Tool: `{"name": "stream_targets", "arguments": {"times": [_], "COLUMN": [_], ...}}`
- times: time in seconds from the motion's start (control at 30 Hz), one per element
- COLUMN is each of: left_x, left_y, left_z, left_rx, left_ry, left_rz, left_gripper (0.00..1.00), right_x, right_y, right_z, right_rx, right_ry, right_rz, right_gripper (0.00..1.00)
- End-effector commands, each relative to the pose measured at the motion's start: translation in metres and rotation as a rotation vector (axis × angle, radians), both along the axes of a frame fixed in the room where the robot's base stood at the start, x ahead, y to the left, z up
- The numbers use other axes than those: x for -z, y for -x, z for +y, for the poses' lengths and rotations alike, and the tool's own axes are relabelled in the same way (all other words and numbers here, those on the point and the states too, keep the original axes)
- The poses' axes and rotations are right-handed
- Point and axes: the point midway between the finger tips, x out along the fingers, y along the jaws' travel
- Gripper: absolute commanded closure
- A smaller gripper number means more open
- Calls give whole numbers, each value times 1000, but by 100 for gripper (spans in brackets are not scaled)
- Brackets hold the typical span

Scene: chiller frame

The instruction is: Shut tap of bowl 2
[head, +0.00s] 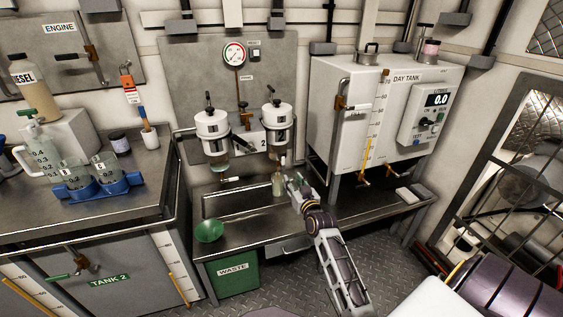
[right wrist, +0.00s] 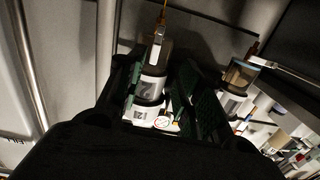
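Bowl 2 (head: 277,140) hangs under the right white filter housing, beside the plate marked 2; its lower end is partly hidden. A small pale lever (head: 283,160) shows below it. My right gripper (head: 297,184) is below and to the right of bowl 2, above the bench. In the right wrist view its two green-padded fingers (right wrist: 160,95) stand apart. The white filter marked 2 (right wrist: 150,85) shows upside down between them, with a brass tap (right wrist: 164,12) at the top. I see no contact with the lever. My left gripper is not in view.
The left filter bowl (head: 218,162) has a lever (head: 231,179) lying sideways below it. A small bottle (head: 277,186) stands under bowl 2, close to my gripper. A green funnel (head: 209,231) sits at the bench's left. The day tank (head: 345,115) stands to the right.

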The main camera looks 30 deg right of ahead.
Motion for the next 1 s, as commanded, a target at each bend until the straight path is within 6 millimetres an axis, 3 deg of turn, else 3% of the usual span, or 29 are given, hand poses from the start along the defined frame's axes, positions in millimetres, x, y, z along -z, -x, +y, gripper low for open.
{"name": "stream_targets", "arguments": {"times": [0.33,1.0], "left_x": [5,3], "left_y": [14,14], "left_z": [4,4], "left_rx": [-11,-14], "left_ry": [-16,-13], "left_rz": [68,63], "left_gripper": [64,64], "right_x": [-13,-13], "right_y": [0,-7], "right_z": [-4,-5], "right_rx": [15,14], "right_ry": [48,53], "right_rz": [-49,-47], "right_gripper": [64,64]}}
